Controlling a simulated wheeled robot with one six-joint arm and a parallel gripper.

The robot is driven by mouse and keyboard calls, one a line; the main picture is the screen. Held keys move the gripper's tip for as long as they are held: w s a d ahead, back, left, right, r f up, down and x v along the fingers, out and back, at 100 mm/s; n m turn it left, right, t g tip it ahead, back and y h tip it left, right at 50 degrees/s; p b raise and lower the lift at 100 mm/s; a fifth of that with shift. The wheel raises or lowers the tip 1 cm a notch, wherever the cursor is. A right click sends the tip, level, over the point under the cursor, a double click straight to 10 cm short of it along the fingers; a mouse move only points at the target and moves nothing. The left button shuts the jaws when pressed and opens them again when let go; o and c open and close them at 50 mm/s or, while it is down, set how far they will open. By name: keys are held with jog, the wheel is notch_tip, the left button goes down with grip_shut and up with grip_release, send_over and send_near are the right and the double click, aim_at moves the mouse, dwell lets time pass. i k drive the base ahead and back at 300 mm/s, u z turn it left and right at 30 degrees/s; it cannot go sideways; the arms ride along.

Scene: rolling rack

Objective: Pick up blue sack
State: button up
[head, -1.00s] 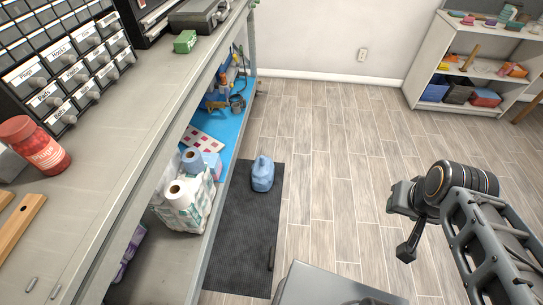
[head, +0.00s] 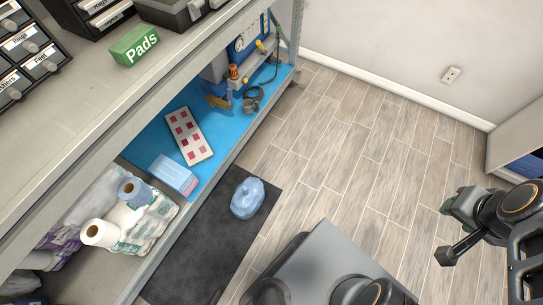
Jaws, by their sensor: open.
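The blue sack (head: 247,199) is a rounded light-blue shape with a narrower top. It rests on the dark floor mat (head: 205,245), beside the lower shelf of the workbench. My gripper (head: 452,231) is at the right side of the head view, its fingers apart and nothing between them. It is well to the right of the blue sack and not touching it.
The workbench lower shelf (head: 150,140) holds paper rolls (head: 128,215), a light-blue box (head: 173,173) and a card with red squares (head: 190,136). A green Pads box (head: 135,46) sits on the bench top. The wood-look floor (head: 350,130) is clear.

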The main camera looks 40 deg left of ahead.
aim_at(249, 197)
jog(key=i, duration=1.2)
jog(key=u, duration=3.9)
jog(key=i, duration=0.5)
jog(key=z, duration=0.05)
